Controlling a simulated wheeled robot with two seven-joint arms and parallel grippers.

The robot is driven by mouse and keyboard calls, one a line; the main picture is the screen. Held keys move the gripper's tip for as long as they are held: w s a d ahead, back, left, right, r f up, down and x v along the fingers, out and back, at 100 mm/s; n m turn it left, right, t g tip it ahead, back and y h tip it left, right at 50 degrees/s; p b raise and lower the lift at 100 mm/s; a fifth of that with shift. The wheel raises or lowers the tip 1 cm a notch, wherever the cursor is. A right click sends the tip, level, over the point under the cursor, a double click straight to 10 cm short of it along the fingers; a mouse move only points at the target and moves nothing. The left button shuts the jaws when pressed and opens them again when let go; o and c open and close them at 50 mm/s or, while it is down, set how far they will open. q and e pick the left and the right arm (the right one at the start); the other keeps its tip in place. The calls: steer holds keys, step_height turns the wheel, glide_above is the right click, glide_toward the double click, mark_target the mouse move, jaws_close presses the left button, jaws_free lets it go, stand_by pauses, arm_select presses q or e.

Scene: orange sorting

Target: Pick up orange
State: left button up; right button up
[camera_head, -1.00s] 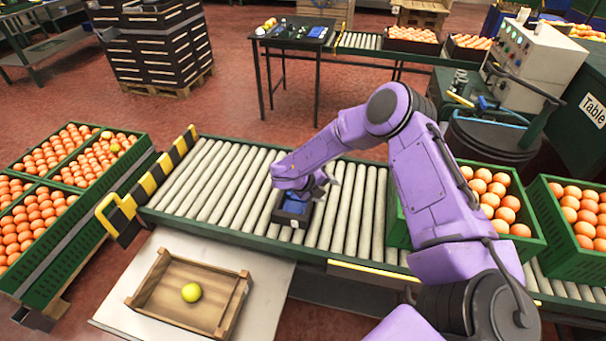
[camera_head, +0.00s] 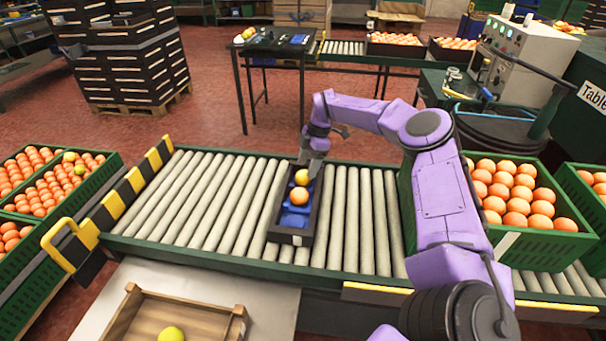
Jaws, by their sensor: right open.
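My right gripper (camera_head: 313,157) is open, over the far end of a small black tray (camera_head: 290,237) on the roller conveyor. Two oranges sit in the tray's blue inserts: one (camera_head: 301,178) near the fingertips and one (camera_head: 299,197) just in front of it. A blue insert nearer the front is bare. Whether the fingers touch the far orange I cannot tell. A green crate (camera_head: 545,250) full of oranges (camera_head: 517,203) stands on the conveyor at the right, beside my right arm. My left gripper is not in view.
A wooden crate (camera_head: 233,322) with a yellow-green fruit (camera_head: 171,334) stands in front of the conveyor (camera_head: 190,215). Green crates of oranges stand at far left and far right. A striped barrier (camera_head: 115,203) closes the conveyor's left end. Rollers left of the tray are clear.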

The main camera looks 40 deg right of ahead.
mark_target(304, 178)
steer(key=shift+x, duration=1.4)
steer(key=shift+a, duration=0.2)
steer(key=c, duration=0.7)
steer(key=shift+r, duration=0.1)
